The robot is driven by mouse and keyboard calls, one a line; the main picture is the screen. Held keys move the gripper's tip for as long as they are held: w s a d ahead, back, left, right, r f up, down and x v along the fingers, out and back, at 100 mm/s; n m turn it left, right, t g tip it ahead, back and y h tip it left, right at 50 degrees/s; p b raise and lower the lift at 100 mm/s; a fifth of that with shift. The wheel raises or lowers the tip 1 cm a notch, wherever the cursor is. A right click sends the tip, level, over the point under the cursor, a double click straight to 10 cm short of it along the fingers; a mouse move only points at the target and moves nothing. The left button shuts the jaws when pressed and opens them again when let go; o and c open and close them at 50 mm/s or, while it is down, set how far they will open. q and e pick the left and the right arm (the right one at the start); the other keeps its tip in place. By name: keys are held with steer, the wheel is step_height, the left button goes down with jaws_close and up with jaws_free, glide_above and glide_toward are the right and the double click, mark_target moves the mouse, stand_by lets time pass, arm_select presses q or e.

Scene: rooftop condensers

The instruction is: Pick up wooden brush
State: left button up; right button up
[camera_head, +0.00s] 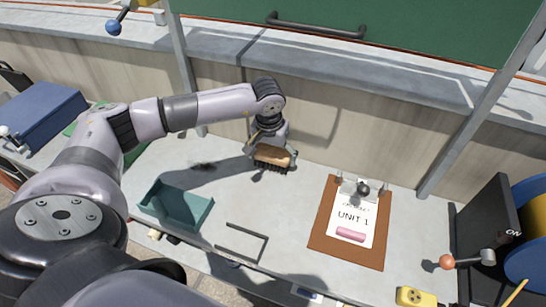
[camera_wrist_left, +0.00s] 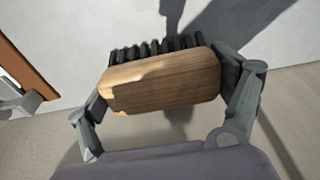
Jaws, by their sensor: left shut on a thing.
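The wooden brush (camera_head: 272,156) has a light brown wooden block with dark bristles pointing down. My left gripper (camera_head: 271,154) is shut on it, with one finger at each end of the block. In the left wrist view the brush (camera_wrist_left: 160,82) fills the space between the two fingers of the gripper (camera_wrist_left: 165,90), bristles on the far side. The brush appears to be above the grey work surface (camera_head: 235,200), near the back wall; the exact gap under the bristles is hard to tell. My right gripper is not in view.
A teal open tray (camera_head: 207,216) stands left of the brush. A brown clipboard (camera_head: 373,254) with a "UNIT 1" sheet and a pink piece lies to the right. A dark bracket (camera_head: 243,241) lies in front. A blue box (camera_head: 40,122) is at far left. A yellow item (camera_head: 416,297) sits front right.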

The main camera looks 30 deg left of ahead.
mark_target(273, 150)
arm_select(q)
step_height(273, 150, up, 6)
steer(key=shift+s+r+b, duration=0.1)
steer(key=shift+s+b, duration=0.05)
steer(key=shift+b, duration=0.65)
steer(key=s+d+b, duration=0.2)
steer(key=s, duration=0.7)
steer(key=s+d+b, duration=0.2)
steer(key=s, duration=0.7)
steer(key=shift+s+d, duration=0.3)
steer(key=shift+s, duration=0.1)
steer(key=o, duration=0.7)
steer(key=shift+c, duration=0.2)
steer(key=c, duration=0.5)
steer(key=shift+o, duration=0.2)
steer(key=shift+w, duration=0.15)
